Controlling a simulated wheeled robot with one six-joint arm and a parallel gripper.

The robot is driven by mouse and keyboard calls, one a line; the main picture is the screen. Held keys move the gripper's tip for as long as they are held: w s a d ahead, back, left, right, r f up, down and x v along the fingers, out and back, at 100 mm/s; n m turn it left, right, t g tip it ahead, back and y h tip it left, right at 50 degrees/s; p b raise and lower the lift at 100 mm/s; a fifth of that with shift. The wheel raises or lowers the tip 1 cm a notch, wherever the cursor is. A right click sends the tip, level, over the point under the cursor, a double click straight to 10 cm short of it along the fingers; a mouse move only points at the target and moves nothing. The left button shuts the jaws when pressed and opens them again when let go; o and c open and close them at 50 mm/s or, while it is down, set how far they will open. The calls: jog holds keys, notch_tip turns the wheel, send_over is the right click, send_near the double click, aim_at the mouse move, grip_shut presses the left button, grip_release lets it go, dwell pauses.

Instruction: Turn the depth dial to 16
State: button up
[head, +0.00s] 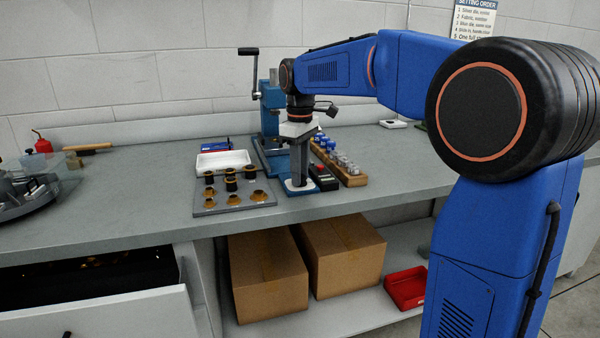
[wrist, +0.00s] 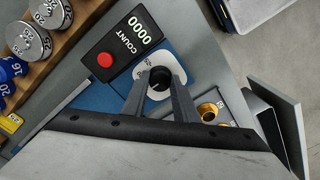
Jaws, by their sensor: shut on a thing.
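The depth dial is a small black knob (wrist: 159,80) with a white pointer line, on a white scale plate (wrist: 150,58) in the wrist view. The plate sits on a blue base (wrist: 122,88). My gripper (wrist: 160,84) has its two grey fingers on either side of the knob and is shut on it. The scale numbers are too small or too hidden to read. In the head view my gripper (head: 299,184) points straight down onto the white plate at the bench's front edge, and its fingers hide the knob.
A black counter box (wrist: 124,42) reading 0000 with a red button stands beside the dial. A grey board (head: 232,204) with brass and black pieces and a white tray (head: 222,161) are left. A blue press (head: 270,112) stands behind.

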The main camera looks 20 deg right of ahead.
jog(key=o, duration=1.1)
jog(key=shift+c, duration=0.2)
notch_tip(320, 180, up, 17)
jog(key=shift+r, duration=0.2)
jog(key=shift+s, duration=0.1)
